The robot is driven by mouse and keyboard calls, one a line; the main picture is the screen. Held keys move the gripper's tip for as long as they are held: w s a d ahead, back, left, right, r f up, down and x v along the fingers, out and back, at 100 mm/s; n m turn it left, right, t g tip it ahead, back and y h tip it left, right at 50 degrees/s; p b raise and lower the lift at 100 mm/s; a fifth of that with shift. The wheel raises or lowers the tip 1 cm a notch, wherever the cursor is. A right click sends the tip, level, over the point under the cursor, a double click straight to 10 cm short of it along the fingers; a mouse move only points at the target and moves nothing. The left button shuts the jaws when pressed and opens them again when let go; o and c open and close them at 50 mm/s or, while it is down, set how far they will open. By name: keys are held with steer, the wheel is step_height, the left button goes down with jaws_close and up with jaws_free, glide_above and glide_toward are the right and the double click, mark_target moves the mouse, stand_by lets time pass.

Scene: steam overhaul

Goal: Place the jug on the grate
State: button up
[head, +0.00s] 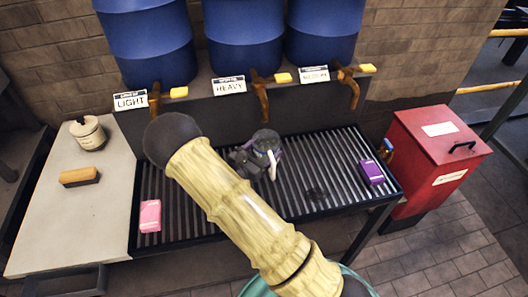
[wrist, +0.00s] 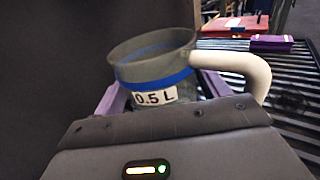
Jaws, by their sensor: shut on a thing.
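The jug (wrist: 155,60) is clear grey with a blue band, a "0.5 L" label and a white handle (wrist: 240,68). In the wrist view it stands upright between my gripper's purple fingers (wrist: 158,100), which are shut on it. In the head view the jug (head: 266,141) is over the middle of the dark slatted grate (head: 320,160), partly behind my arm. My gripper (head: 258,154) is beside it there. The grate also shows at the right of the wrist view (wrist: 300,128). The jug's base is hidden, so I cannot tell whether it touches the grate.
A pink block (head: 150,216) and a purple block (head: 371,173) lie on the grate's sides. Blue barrels (head: 243,35) with taps (head: 262,95) stand behind. A red bin (head: 435,155) is at right. A pale side table (head: 75,215) holds a pot (head: 88,134) and a brush (head: 80,177).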

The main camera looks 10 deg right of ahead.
steer(key=shift+f, duration=0.55)
steer(key=shift+a+f, duration=0.1)
steer(key=shift+f, duration=0.15)
steer(key=o, duration=1.1)
steer(key=shift+r, duration=0.3)
steer(key=b+v, duration=0.1)
steer(key=v, duration=1.1)
steer(key=shift+f, duration=0.1)
